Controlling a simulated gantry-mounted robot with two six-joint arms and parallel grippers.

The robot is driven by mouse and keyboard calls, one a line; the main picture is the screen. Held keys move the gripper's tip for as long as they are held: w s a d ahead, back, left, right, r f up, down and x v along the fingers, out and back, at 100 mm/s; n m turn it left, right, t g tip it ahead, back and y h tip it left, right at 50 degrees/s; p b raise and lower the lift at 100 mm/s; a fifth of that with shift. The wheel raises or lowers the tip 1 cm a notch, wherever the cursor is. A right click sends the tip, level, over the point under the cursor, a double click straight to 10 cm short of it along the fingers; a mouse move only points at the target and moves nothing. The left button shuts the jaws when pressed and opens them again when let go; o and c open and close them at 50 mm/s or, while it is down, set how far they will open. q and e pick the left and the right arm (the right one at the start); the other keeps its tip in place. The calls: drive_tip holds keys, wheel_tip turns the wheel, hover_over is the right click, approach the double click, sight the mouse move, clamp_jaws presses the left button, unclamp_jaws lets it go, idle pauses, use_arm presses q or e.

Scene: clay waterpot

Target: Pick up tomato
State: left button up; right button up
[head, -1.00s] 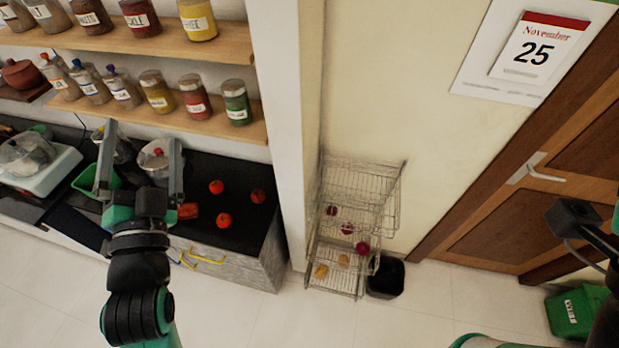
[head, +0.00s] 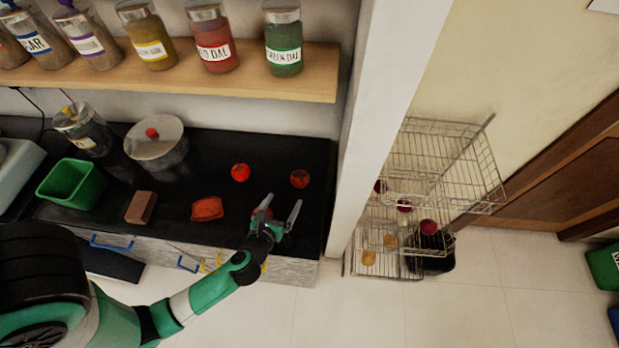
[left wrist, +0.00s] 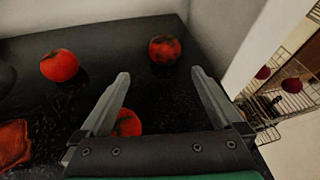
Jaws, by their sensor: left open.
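Three red tomatoes are on the black counter (head: 215,145): one near the middle (head: 240,172), one to the right (head: 299,178), and one partly hidden by my left gripper (head: 281,208). In the left wrist view, the left tomato (left wrist: 60,66) and the far tomato (left wrist: 165,49) lie beyond the fingers. The nearest tomato (left wrist: 127,122) shows between the fingers, next to the left one, partly covered by the gripper body. My left gripper is open over the counter's front right part; I cannot tell whether it touches that tomato. My right gripper is out of view.
A crumpled orange-red item (head: 207,209), a brown block (head: 141,207), a green bin (head: 72,184) and a lidded pot (head: 157,148) stand left of the tomatoes. A jar shelf (head: 190,78) hangs above. A white wall edge (head: 385,110) bounds the right, with a wire rack (head: 440,165) beyond.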

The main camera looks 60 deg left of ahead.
sight(298, 181)
use_arm(q)
drive_tip(key=shift+w+a+f, duration=0.1)
drive_tip(key=shift+w+f, duration=0.05)
drive_tip(key=shift+w, duration=0.2)
drive_tip(key=b+x, duration=0.1)
drive_tip(key=x, duration=0.4)
drive_tip(key=shift+w+a+b, duration=0.2)
drive_tip(key=shift+w+b, duration=0.1)
drive_tip(key=shift+w, duration=0.1)
drive_tip(key=b+x, duration=0.2)
drive_tip(key=x, duration=0.3)
drive_tip(key=shift+w, duration=0.2)
drive_tip(key=c, duration=1.3)
drive_tip(key=shift+d+r+p, duration=0.1)
drive_tip(key=shift+r+p, duration=0.3)
drive_tip(key=shift+r, duration=0.15)
wheel_tip(298, 181, up, 2)
drive_tip(key=shift+r+p, duration=0.25)
drive_tip(key=shift+p, duration=0.85)
drive_tip(key=d+r+p, duration=0.3)
drive_tip(key=d, duration=0.1)
drive_tip(key=d+r+p, duration=0.3)
drive_tip(key=d+p, duration=0.1)
drive_tip(key=d, duration=0.1)
drive_tip(key=w+d+r+p, duration=0.1)
drive_tip(key=d+r+p, duration=0.2)
drive_tip(key=d+p, duration=0.1)
drive_tip(key=shift+d+r, duration=0.25)
drive_tip(key=shift+d, duration=0.25)
